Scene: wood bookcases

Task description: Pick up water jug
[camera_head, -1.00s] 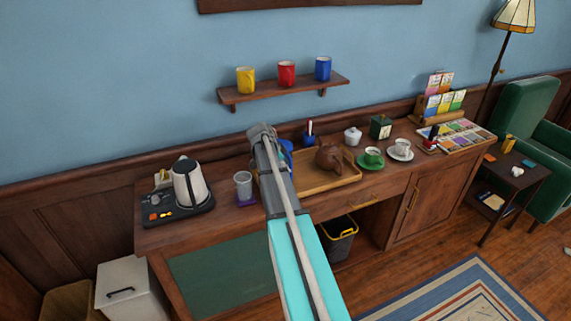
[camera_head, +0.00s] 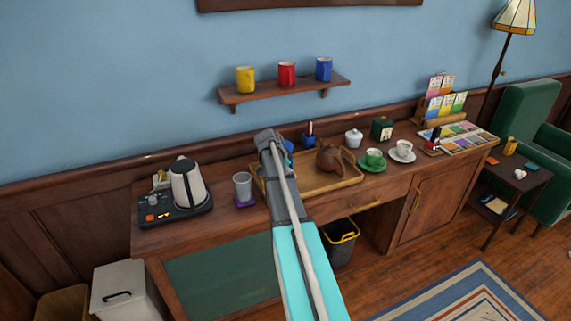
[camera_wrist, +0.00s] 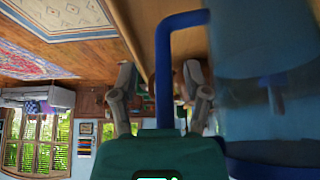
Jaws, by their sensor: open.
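The water jug is mostly hidden behind my arm in the head view, where a small blue part (camera_head: 289,146) shows at the left end of the wooden tray (camera_head: 318,190). In the wrist view the jug's clear bluish body (camera_wrist: 262,50) fills the right side, with its dark blue handle (camera_wrist: 163,62) near the middle. My gripper (camera_wrist: 160,88) is open, with one finger on each side of the handle as seen in the wrist view. Contact cannot be told. In the head view my gripper (camera_head: 267,137) is over the desk at the tray's left end.
A brown teapot (camera_head: 330,159) is on the tray, right of the jug. A clear cup (camera_head: 243,186) and a kettle (camera_head: 186,184) stand to the left. A green cup (camera_head: 374,157) and white cup (camera_head: 402,149) stand right. A mug shelf (camera_head: 290,92) hangs above.

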